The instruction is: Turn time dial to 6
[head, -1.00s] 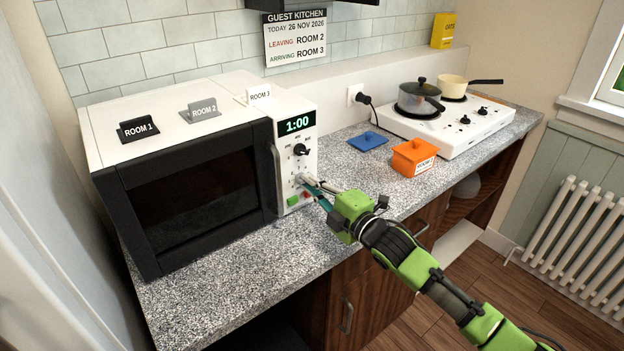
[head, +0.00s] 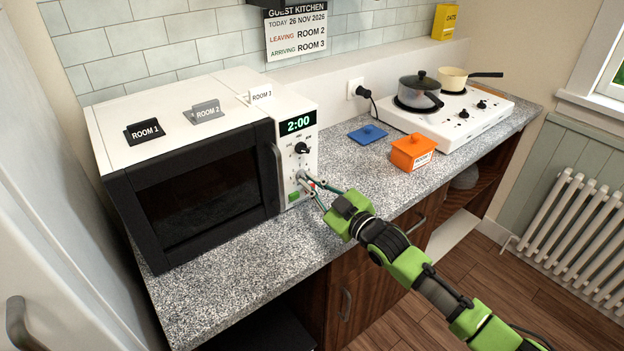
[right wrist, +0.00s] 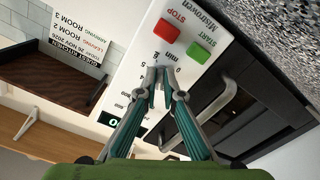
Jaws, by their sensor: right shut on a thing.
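The microwave (head: 200,195) stands on the counter at the left, its door shut. Its green display (head: 298,124) reads 2:00. The time dial (head: 302,175) is the lower knob on its control panel, below a black upper knob (head: 301,148). My right gripper (head: 308,182) is shut on the time dial, reaching in from the right. In the right wrist view the panel appears upside down and the fingertips (right wrist: 163,72) meet over the dial, hiding most of it and some of its numbers. My left gripper is not in view.
Green START (right wrist: 198,52) and red STOP (right wrist: 167,29) buttons lie close to the fingers. An orange box (head: 412,152), a blue lid (head: 367,135) and a hob (head: 470,128) with two pans stand to the right. The front counter is clear.

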